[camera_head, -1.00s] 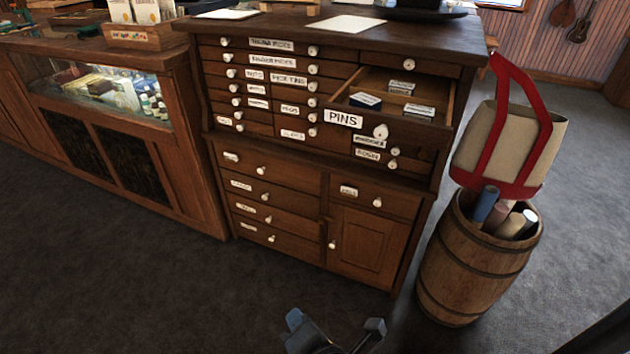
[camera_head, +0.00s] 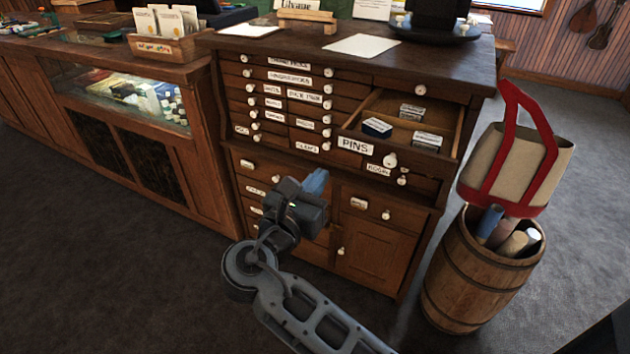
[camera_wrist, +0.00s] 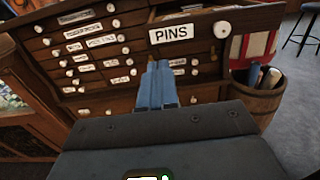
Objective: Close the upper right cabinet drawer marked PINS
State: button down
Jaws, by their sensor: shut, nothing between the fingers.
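The drawer marked PINS (camera_head: 354,146) stands pulled out at the upper right of the dark wooden cabinet (camera_head: 370,240). Several small labelled boxes lie inside it. Its round white knob (camera_head: 390,160) is right of the label. In the wrist view the PINS drawer front (camera_wrist: 205,30) is at the top, with the knob (camera_wrist: 222,29) at its right end. My gripper (camera_head: 316,182) is shut and empty, in front of the cabinet, lower and left of the drawer front in the head view. Its blue fingers (camera_wrist: 157,85) point toward the cabinet below the label, apart from the drawer.
A barrel (camera_head: 480,265) with rolled tubes stands right of the cabinet, with a red and cream tote bag (camera_head: 515,165) above it. A glass display counter (camera_head: 120,95) adjoins on the left. Papers and a dark tray (camera_head: 435,32) lie on the cabinet top. Floor in front is clear.

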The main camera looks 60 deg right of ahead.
aim_at(378, 105)
jog(key=d, duration=1)
jog(key=shift+w+d+p, duration=0.2)
jog(key=shift+w+p, duration=0.15)
jog(key=shift+w, duration=0.05)
jog(key=shift+d, duration=0.1)
jog(key=d, duration=0.8)
jog(key=w+d+p, duration=0.1)
jog(key=d, duration=0.8)
jog(key=w+d+p, duration=0.1)
jog(key=d, duration=0.8)
jog(key=shift+d+r, duration=0.15)
jog(key=shift+d, duration=0.05)
jog(key=shift+d+r, duration=0.1)
